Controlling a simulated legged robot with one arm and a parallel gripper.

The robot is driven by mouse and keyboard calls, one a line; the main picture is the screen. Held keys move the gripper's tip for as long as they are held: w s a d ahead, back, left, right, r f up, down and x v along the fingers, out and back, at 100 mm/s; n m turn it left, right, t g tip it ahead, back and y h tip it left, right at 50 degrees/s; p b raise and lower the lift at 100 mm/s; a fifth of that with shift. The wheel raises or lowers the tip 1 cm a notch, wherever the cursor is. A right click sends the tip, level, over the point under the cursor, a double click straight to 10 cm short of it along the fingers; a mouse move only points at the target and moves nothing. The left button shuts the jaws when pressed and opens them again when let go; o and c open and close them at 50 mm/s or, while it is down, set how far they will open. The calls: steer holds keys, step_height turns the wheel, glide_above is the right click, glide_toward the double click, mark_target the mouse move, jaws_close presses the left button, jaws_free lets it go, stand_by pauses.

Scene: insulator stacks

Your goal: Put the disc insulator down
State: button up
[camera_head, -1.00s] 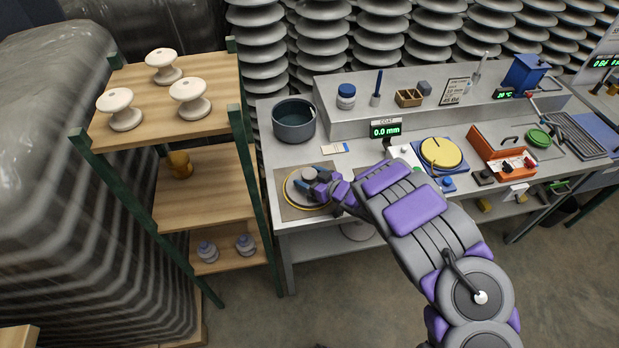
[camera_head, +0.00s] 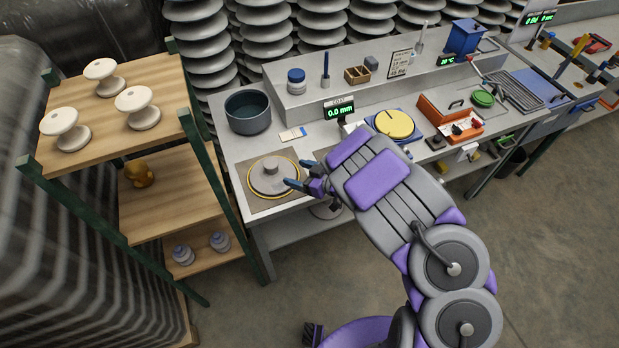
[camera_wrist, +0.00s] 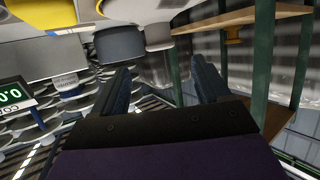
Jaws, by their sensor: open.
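The grey disc insulator (camera_head: 270,179) lies flat on the square mat (camera_head: 253,205) at the left front of the workbench, inside a yellow ring, with its knob up. My gripper (camera_head: 296,173) is open and empty just to the right of the disc, apart from its knob. In the wrist view my gripper's two dark fingers (camera_wrist: 160,85) stand wide apart with nothing between them. I cannot clearly make out the disc in the wrist view.
A dark pot (camera_head: 248,112) stands behind the mat, with a small card (camera_head: 292,134) beside it. A wooden shelf unit (camera_head: 165,80) with white spool insulators stands close on the left. A yellow disc (camera_head: 394,125) lies farther right on the bench.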

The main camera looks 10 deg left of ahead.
steer(key=shift+d, duration=0.1)
steer(key=w+d+r+m+t+h, duration=0.2)
steer(key=w+d+r+h, duration=0.25)
steer(key=d, duration=0.35)
steer(key=w+d+r+m+t+h, duration=0.1)
steer(key=w+d+r+t+h, duration=0.15)
steer(key=w+d+r, duration=0.35)
steer(key=s+d+r+m+h, duration=0.3)
steer(key=d+r+h, duration=0.1)
steer(key=d, duration=0.5)
steer(key=s+d+r+m+h, duration=0.3)
steer(key=s+d+r+h, duration=0.1)
steer(key=d, duration=0.5)
steer(key=s+d+r+m+g+h, duration=0.1)
steer(key=s+d+r+m+g, duration=0.15)
steer(key=s, duration=0.55)
steer(key=s+d+r+m+g+h, duration=0.1)
steer(key=s+r+g, duration=0.15)
steer(key=s, duration=0.55)
steer(key=s+a+g+y, duration=0.2)
steer(key=s+a+g, duration=0.1)
steer(key=s, duration=0.9)
steer(key=s+a+g+y, duration=0.2)
steer(key=s+a+g, duration=0.2)
steer(key=s, duration=0.9)
steer(key=shift+s+a+r, duration=0.15)
steer(key=shift+a+r, duration=0.3)
steer(key=shift+a, duration=0.8)
